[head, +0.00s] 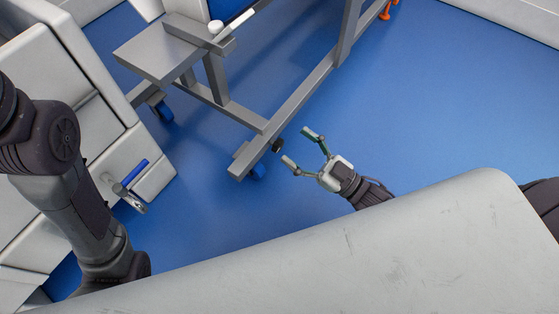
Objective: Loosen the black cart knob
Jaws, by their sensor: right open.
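The black cart knob (277,146) is a small dark round piece at the low end of the grey cart frame (300,95), just above a blue caster. My right gripper (299,147) is open and empty. Its two fingers point left toward the knob, with the tips a short way to its right. They look apart from the knob, though the depth of the gap is hard to tell.
A grey plate (160,52) sits on the cart. Blue floor (450,100) is clear at right.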

